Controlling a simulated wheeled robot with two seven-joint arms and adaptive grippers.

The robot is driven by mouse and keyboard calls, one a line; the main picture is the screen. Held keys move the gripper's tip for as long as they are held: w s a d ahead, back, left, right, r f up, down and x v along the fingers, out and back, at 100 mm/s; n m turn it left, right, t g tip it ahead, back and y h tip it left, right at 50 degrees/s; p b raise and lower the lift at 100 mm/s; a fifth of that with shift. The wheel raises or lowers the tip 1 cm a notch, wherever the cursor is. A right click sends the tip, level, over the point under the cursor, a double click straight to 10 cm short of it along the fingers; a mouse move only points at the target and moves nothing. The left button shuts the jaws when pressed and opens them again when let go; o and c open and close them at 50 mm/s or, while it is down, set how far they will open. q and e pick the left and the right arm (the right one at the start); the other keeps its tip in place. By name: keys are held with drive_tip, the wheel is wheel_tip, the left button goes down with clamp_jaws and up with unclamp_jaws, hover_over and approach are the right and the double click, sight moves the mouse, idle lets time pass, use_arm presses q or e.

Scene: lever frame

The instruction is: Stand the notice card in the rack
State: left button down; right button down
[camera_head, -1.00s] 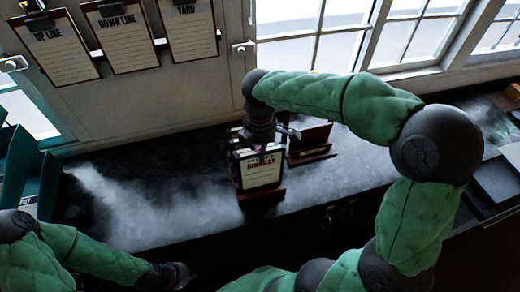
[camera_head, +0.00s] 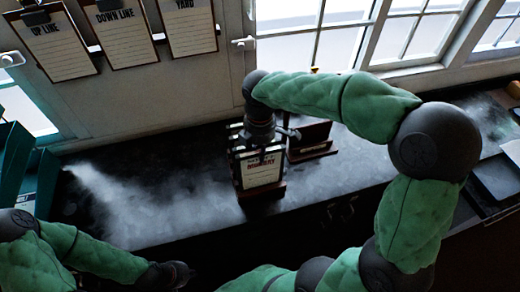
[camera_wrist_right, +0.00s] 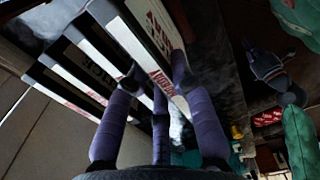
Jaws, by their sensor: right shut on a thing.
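The notice card (camera_head: 261,173), white with a dark border and a printed heading, stands nearly upright at the front of the dark wooden rack (camera_head: 263,191) on the counter. My right gripper (camera_head: 262,153) comes down from above and is shut on the card's top edge. In the right wrist view, the purple fingers of my right gripper (camera_wrist_right: 160,95) are around the held card (camera_wrist_right: 152,30), with other dark-edged cards close beside it. Whether the card's bottom edge touches the rack is hidden. My left gripper (camera_head: 175,273) is low at the left, in shadow, away from the rack.
A second wooden stand (camera_head: 310,142) is just right of the rack. Clipboards (camera_head: 122,35) hang on the wall at the left. Teal holders (camera_head: 38,180) stand at the left edge. The dusty counter (camera_head: 150,200) between them is clear.

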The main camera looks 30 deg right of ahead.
drive_tip(key=shift+f+b, duration=0.65)
drive_tip(key=shift+f, duration=0.5)
drive_tip(key=c, duration=1)
unclamp_jaws()
wheel_tip(320, 180, up, 12)
drive_tip(key=shift+r, duration=0.1)
